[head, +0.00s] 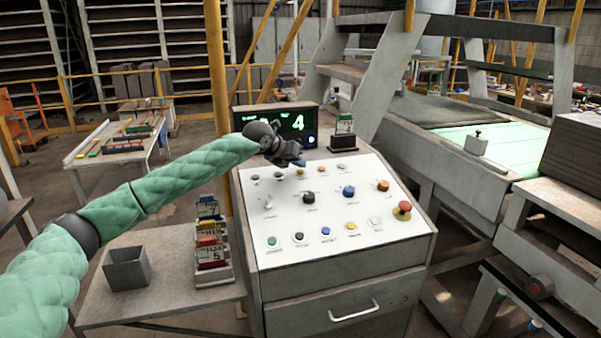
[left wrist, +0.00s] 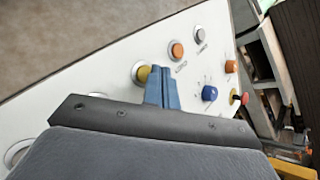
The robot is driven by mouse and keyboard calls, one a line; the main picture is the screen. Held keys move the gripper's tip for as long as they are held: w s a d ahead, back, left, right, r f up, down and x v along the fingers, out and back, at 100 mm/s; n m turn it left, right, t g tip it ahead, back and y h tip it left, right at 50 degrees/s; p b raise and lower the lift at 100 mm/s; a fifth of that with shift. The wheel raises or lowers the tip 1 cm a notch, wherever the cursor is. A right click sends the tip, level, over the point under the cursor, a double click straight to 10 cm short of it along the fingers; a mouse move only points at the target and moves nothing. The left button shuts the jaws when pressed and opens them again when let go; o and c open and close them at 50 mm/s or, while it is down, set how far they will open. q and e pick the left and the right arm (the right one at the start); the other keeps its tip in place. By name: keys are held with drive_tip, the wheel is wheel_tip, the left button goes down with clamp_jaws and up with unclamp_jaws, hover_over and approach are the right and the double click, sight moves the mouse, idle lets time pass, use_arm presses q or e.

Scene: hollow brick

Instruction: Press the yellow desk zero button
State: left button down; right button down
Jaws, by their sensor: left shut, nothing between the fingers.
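A sloped white control desk (head: 290,212) stands in the middle of the head view. A yellow button (head: 300,171) sits in its top row. In the left wrist view that yellow button (left wrist: 143,74) is just left of my blue fingertips (left wrist: 160,75), which partly overlap it; I cannot tell whether they touch it. Another yellow button (head: 351,226) is in the bottom row. The labels are too small to read. My left gripper (head: 299,161) is shut and empty, low over the desk's top row. My right gripper is not in view.
Near the yellow top-row button are an orange button (left wrist: 177,50) and a grey button (left wrist: 200,34). A red mushroom knob (head: 403,209) sits at the desk's right. A dark screen (head: 298,124) showing a green 4 stands behind. A side table with a grey bin (head: 127,268) is at left.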

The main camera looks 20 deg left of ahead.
sight(300, 180)
use_arm(q)
drive_tip(key=shift+r, duration=0.1)
drive_tip(key=r, duration=0.3)
drive_tip(key=s+r, duration=0.1)
drive_tip(key=shift+s+d+r, duration=0.1)
drive_tip(key=shift+d+r, duration=0.25)
drive_tip(key=shift+d, duration=0.05)
drive_tip(key=shift+f, duration=0.1)
idle(0.4)
